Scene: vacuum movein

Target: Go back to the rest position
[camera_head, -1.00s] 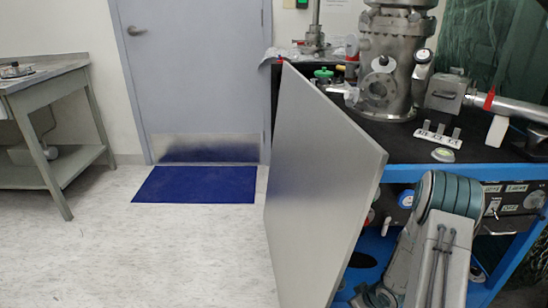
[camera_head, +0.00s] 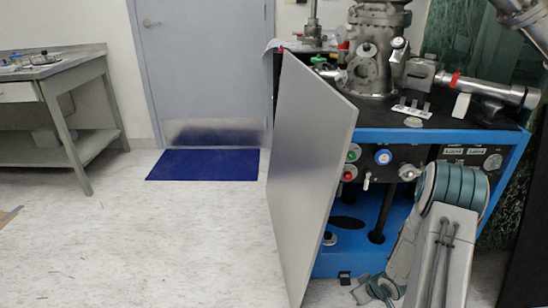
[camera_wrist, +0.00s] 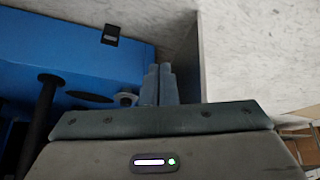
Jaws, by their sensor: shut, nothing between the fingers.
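My gripper (camera_wrist: 160,85) shows in the wrist view with its two grey fingers together and nothing between them. In the wrist view the blue base of the vacuum bench (camera_wrist: 60,45) lies beyond the fingers on the left, and a grey panel edge (camera_wrist: 195,50) runs close to their right. In the head view my arm is folded at the lower right, in front of the blue-framed bench (camera_head: 450,137). I cannot make out the fingers there.
A tall grey panel door (camera_head: 305,150) stands open at the bench's left side. A steel vacuum chamber (camera_head: 372,70) stands on top. A blue mat (camera_head: 203,165) lies before a closed door (camera_head: 205,70). A side table (camera_head: 60,70) stands left. The middle floor is clear.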

